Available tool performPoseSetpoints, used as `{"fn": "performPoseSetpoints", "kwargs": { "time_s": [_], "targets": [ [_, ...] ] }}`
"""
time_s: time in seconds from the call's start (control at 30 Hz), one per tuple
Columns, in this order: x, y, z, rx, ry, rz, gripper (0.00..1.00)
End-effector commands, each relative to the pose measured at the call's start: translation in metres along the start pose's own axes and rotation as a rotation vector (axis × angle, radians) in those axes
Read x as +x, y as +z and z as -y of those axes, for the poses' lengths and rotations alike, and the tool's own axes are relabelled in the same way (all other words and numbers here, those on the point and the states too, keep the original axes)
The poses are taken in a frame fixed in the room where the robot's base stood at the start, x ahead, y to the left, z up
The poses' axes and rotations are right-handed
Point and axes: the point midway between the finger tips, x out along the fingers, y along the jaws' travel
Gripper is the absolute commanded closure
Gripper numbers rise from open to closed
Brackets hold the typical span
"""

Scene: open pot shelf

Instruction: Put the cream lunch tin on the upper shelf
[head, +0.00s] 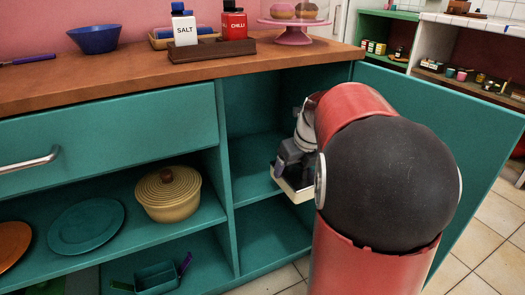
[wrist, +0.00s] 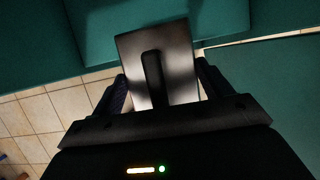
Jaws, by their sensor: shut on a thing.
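My gripper (head: 292,160) is shut on the cream lunch tin (head: 291,186). It holds the tin at the front of the open right-hand compartment of the teal cabinet. In the wrist view the tin (wrist: 180,45) shows between the two fingers, with a dark handle on its top. The upper shelf (head: 252,182) of this compartment lies behind and left of the tin and is bare where I see it. My arm hides the right part of the compartment. I cannot tell whether the tin touches the shelf.
A teal divider (head: 226,200) stands left of the compartment, and an open teal door (head: 445,105) on the right. Left of the divider are a yellow lidded pot (head: 168,200) and a teal plate (head: 86,228). The lower compartment (head: 270,235) looks empty where visible.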

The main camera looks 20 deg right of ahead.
Motion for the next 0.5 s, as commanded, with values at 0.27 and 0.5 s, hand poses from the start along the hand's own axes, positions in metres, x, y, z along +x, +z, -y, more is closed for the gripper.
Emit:
{"fn": "performPoseSetpoints", "kwargs": {
  "time_s": [0.27, 0.5],
  "targets": [
    [0.031, 0.071, 0.000, -0.002, 0.000, 0.000, 0.55],
    [0.050, 0.120, 0.000, -0.001, 0.000, 0.001, 0.55]
  ]
}}
